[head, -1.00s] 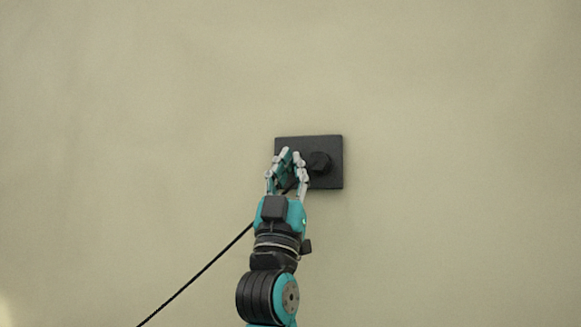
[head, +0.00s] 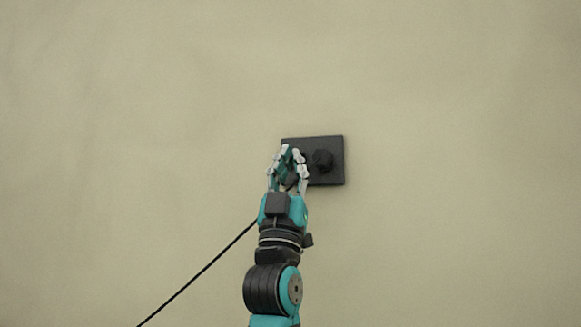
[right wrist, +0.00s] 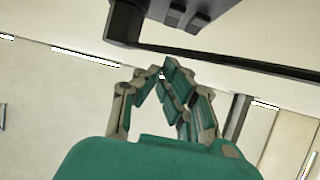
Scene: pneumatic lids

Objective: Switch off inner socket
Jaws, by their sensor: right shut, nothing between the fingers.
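A dark rectangular socket plate (head: 334,176) is on the plain beige wall. A round black knob-like part (head: 322,160) stands out on its right half. My right gripper (head: 286,149) is at the plate's left side, fingers pointing up and tips drawn together. It covers the plate's left part, so I cannot tell whether it touches it or what state a switch there is in. In the right wrist view the fingertips (right wrist: 156,73) meet with nothing visible between them. My left gripper is not in view.
A black cable (head: 200,272) runs from the lower left up behind my right wrist. The wall around the plate is bare. In the right wrist view a dark bar-like part (right wrist: 230,60) crosses above the fingers.

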